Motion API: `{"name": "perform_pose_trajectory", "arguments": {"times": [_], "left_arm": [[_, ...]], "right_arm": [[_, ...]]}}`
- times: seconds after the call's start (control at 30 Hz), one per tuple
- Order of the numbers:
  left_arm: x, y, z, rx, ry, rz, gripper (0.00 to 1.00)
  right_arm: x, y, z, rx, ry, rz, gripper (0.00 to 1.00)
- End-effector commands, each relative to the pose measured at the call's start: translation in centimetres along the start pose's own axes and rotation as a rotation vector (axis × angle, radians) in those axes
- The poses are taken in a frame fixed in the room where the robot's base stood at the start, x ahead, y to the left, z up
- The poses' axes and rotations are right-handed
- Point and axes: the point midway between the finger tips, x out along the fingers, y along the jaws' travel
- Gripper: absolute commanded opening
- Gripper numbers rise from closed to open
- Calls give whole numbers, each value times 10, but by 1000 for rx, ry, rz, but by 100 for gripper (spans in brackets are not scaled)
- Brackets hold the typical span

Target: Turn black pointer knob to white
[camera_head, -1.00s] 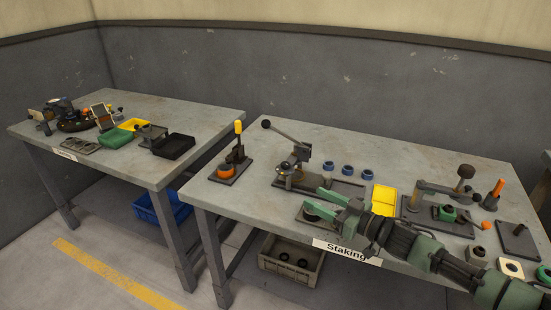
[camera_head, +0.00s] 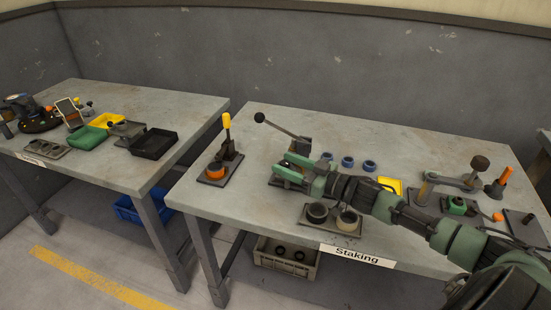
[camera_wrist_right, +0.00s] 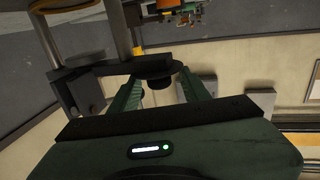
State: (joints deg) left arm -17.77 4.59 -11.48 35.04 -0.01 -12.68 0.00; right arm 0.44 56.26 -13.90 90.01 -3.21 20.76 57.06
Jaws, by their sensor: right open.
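My right gripper (camera_head: 289,167) is open at the arbor press (camera_head: 305,148) on the staking bench, with its green fingers in front of the press's lower part. In the right wrist view its fingers (camera_wrist_right: 158,88) stand apart on either side of a dark round knob-like piece (camera_wrist_right: 158,79), and a gap shows at each side. I cannot make out a pointer or a white mark on this piece. In the head view my gripper covers that area. My left gripper is not in view.
The press's black-balled lever (camera_head: 280,124) rises above my gripper. Blue rings (camera_head: 347,162) and a yellow tray (camera_head: 390,184) lie behind my arm. A plate with two round cups (camera_head: 318,212) lies in front.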

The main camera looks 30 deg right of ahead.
Motion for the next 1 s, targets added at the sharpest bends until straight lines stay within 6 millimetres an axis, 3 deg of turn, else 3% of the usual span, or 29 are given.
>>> {"name": "perform_pose_trajectory", "arguments": {"times": [0.1, 0.3, 0.63, 0.67, 0.8, 1.0], "left_arm": [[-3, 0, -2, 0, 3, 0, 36], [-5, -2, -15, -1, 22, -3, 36], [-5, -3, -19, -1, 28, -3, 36], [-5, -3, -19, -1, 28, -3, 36], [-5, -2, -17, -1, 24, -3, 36], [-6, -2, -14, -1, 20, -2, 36]], "right_arm": [[18, 0, -3, 0, 4, 0, 46], [35, 0, -2, 0, 1, 0, 46], [38, 0, 0, 0, -1, 0, 46], [38, 0, 0, 0, -1, 0, 41], [38, 0, 0, -1, -1, 0, 2], [38, 0, -1, 0, 0, 4, 0]]}}
